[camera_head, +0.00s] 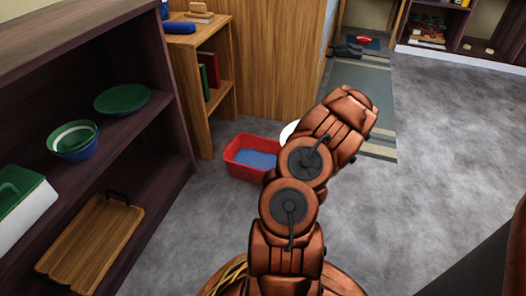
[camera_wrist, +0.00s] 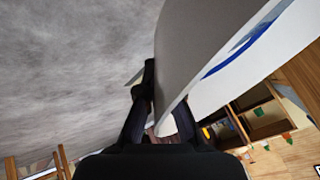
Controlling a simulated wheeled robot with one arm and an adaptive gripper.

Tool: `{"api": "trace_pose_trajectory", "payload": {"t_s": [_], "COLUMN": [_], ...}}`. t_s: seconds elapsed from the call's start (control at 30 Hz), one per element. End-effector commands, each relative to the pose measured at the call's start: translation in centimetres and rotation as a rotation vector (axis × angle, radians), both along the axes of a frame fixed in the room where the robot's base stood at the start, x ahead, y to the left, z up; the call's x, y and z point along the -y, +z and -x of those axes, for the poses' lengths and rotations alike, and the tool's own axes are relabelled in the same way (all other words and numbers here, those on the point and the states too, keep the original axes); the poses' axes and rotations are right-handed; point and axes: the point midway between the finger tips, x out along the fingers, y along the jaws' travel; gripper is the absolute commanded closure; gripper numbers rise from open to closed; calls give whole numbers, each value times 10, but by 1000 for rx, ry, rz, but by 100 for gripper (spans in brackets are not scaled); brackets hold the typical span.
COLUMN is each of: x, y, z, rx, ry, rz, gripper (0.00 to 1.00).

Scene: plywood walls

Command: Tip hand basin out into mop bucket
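A pale grey-white curved basin (camera_wrist: 190,50) with a blue band fills the upper right of the wrist view, very close to the camera. My gripper (camera_wrist: 165,98) has its dark fingers on either side of the basin's wall, gripping it. In the head view only a white sliver of what looks like the basin (camera_head: 288,132) shows past my arm, and my gripper is hidden there. A red rectangular tub (camera_head: 240,172) with a blue inside, likely the mop bucket, stands on the floor just left of that sliver. Its right end is partly covered by my arm.
A dark shelf (camera_head: 150,130) on the left holds green and blue dishes and a wooden tray (camera_head: 90,243). A wooden bookcase (camera_head: 222,103) stands behind the tub. A grey-green mat (camera_head: 362,88) lies farther back. The floor to the right is mostly clear.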

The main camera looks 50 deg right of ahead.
Motion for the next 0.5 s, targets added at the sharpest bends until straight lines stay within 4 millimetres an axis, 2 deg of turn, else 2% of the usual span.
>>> {"api": "trace_pose_trajectory", "payload": {"t_s": [0.03,0.5], "x": [-1,-7], "y": [12,18], "z": [-2,-11], "rx": [-22,-108], "ry": [2,-2], "rz": [17,80], "gripper": [100,100]}}
